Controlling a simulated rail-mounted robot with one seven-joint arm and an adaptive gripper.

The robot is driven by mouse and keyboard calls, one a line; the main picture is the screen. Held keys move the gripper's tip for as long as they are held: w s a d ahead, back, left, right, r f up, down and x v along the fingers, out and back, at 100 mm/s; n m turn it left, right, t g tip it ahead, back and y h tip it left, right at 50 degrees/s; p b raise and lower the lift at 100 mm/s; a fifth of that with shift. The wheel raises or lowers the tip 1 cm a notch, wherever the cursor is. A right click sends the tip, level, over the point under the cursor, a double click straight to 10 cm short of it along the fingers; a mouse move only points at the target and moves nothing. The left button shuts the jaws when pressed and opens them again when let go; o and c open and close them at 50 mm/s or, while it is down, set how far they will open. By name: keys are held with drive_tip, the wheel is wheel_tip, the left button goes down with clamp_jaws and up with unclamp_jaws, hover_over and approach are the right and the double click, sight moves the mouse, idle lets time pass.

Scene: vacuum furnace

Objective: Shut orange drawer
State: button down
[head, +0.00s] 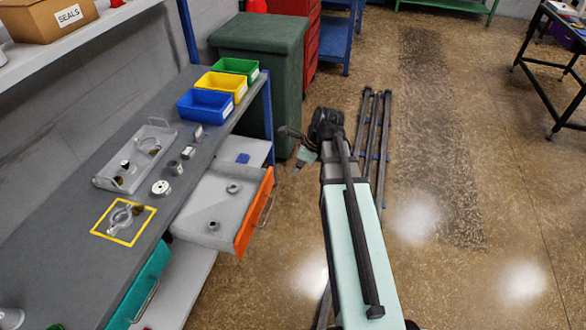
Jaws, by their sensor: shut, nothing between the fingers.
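The orange drawer (245,228) is pulled out from under the grey workbench. Its grey tray shows behind the orange front, with two small round parts lying in it. A metal bar handle is on the outer face of the front. My gripper (286,131) is at the end of my arm, beyond the drawer and up to its right in the picture. It is shut and empty, and clear of the drawer front and handle. The fingertips are small and dark here.
A teal drawer (139,286) sits nearer along the bench (60,228). Blue (206,104), yellow (222,86) and green (236,68) bins stand at the bench's far end. A green bin (262,45) stands beyond. Floor is open right of the drawer, up to my arm.

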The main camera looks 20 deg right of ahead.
drive_tip(key=w+a+f+p, duration=0.2)
drive_tip(key=w+a+f, duration=0.2)
drive_tip(key=f, duration=0.3)
drive_tip(key=shift+w+a+f, duration=0.15)
drive_tip(key=shift+a+f, duration=0.25)
drive_tip(key=shift+a, duration=0.45)
drive_tip(key=shift+w+a+p, duration=0.1)
drive_tip(key=shift+p, duration=0.2)
